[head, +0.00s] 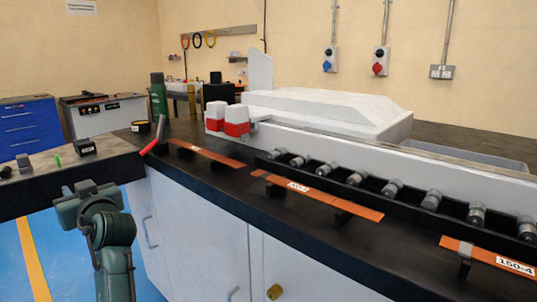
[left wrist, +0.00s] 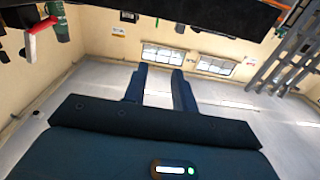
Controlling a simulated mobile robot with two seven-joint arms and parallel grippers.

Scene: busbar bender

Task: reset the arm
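My left arm (head: 108,240) rises at the lower left of the head view, in front of the dark side bench. In the left wrist view, the two fingers of my left gripper (left wrist: 159,78) stand apart with nothing between them. The red handle also shows at the upper left of the left wrist view (left wrist: 42,25). My right gripper is in neither view.
The black-topped bench (head: 225,190) carries copper bars (head: 207,153) on supports and a row of grey rollers (head: 392,188). A green bottle (head: 158,98) stands behind the red handle. Small items, including a black box (head: 85,147), sit on the side bench (head: 50,187).

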